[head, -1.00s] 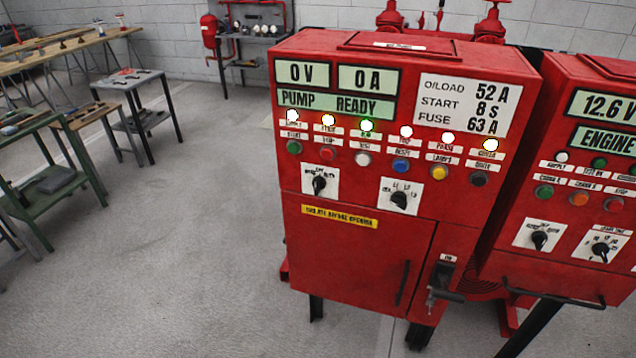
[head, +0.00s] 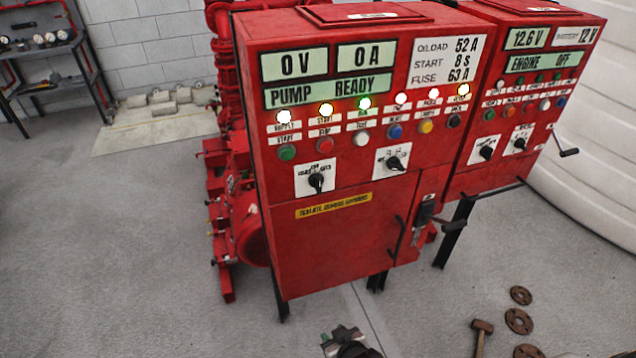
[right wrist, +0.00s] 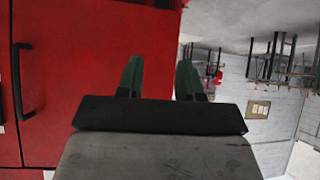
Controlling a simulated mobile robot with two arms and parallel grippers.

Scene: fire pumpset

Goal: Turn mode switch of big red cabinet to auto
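The big red cabinet (head: 300,245) stands in the middle of the head view, its front facing me at an angle. Its mode switch (head: 316,182) is a black knob on a white plate at the lower left of the panel. The knob looks roughly upright; the plate's small lettering is hard to read. My right gripper (head: 343,338) shows at the bottom edge of the head view, low in front of the cabinet and apart from the switch. In the right wrist view its two green fingers (right wrist: 161,78) are apart with nothing between them. My left gripper is not in view.
A second red cabinet (head: 530,85) stands close on the right. Red pump pipework (head: 243,225) is behind and left of the big cabinet. A hammer (head: 482,335) and round flanges (head: 519,321) lie at the lower right. The floor at left is clear.

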